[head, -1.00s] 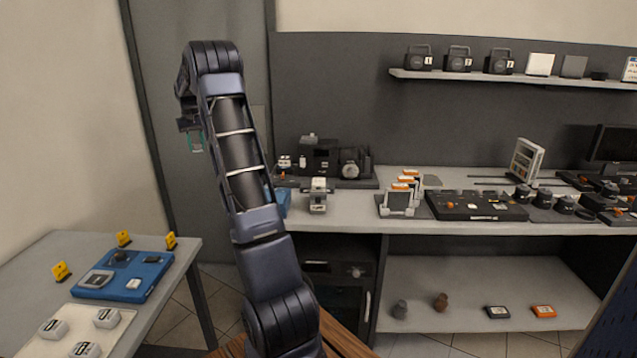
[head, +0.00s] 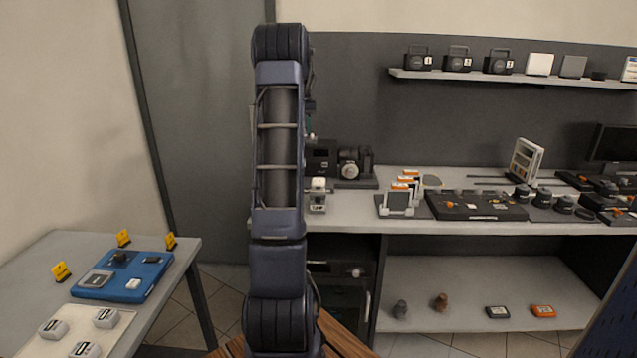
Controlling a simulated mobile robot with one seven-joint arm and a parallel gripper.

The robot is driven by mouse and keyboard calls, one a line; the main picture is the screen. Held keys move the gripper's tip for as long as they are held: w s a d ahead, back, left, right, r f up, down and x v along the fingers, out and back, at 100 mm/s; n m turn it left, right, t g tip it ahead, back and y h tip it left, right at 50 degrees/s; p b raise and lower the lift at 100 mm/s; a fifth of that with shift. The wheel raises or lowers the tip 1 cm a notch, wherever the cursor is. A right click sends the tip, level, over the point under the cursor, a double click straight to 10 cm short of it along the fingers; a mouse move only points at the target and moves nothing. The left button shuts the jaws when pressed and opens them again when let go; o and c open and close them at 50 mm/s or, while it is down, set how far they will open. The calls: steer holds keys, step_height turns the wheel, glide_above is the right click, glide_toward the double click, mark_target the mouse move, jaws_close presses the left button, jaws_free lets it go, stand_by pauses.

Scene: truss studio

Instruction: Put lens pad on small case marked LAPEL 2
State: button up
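My arm stands upright in the middle of the head view, and its forearm hides most of my gripper (head: 310,106). Only a dark sliver with a little teal shows past the arm's right edge, so I cannot see the fingers or what is between them. Small pale grey cases with dark labels stand on a white mat (head: 66,312) on the left table: one at the left (head: 53,329), one at the right (head: 106,317) and one at the front (head: 86,349). Their labels are too small to read. I cannot pick out the lens pad for certain.
A blue tray (head: 158,266) with several small parts and yellow markers (head: 61,271) are on the left table (head: 40,256). The long workbench (head: 350,213) holds a camera (head: 349,170), card stands and a dark board (head: 476,213). A wall shelf (head: 510,76) hangs above. Floor separates table and bench.

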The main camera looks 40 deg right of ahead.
glide_above(319, 180)
steer(key=m, duration=0.1)
steer(key=f, duration=1.9)
steer(key=shift+a+f, duration=0.2)
steer(key=shift+f, duration=0.1)
steer(key=o, duration=0.9)
steer(key=shift+o, duration=0.2)
step_height(319, 180, up, 12)
